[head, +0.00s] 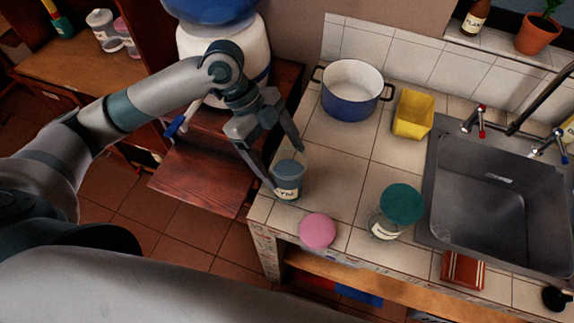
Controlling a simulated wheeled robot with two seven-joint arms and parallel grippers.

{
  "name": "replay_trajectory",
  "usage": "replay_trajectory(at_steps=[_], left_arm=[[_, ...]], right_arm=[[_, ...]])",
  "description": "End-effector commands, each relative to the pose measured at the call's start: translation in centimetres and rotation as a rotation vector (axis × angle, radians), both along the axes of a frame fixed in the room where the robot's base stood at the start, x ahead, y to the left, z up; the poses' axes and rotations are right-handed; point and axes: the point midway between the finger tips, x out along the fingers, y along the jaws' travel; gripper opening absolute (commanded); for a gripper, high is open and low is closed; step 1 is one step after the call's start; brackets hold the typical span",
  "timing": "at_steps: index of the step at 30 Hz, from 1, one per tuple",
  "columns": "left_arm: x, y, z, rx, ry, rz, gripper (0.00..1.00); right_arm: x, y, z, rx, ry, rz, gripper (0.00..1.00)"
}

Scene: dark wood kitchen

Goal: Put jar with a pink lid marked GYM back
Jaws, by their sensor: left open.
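A round pink lid (318,231) shows near the front edge of the tiled counter; I cannot see a jar body or a GYM mark with it. A small jar with a blue-grey top (288,182) stands upright near the counter's left edge. Its label is too small to read surely. My left gripper (284,168) is open, with its fingers around this jar's top; I cannot tell whether they touch it. A glass jar with a teal lid (401,204) stands to the right. My right gripper is out of view.
A blue pot (351,92) and yellow container (413,114) stand at the back. The sink (495,200) is at right. A wooden shelf (75,70) at upper left holds jars (102,30), one pink-lidded. Counter tiles between pot and jars are clear.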

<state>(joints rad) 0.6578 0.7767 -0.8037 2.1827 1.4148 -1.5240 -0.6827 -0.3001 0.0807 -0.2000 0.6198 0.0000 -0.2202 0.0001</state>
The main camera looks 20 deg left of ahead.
Motion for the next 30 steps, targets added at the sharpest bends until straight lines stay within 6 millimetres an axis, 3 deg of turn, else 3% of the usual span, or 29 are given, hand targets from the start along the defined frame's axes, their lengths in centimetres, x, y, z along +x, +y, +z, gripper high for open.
replay_trajectory(at_steps=[9,15,30], left_arm=[[0.8,2.8,4.8,0.001,-0.004,0.001,0.8],[1.0,3.9,6.9,0.002,-0.002,0.001,0.8],[1.0,4.2,7.6,0.0,0.0,0.0,0.8]], right_arm=[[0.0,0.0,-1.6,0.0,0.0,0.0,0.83],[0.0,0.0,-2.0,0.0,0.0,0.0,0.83],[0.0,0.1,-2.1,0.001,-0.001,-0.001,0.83]])
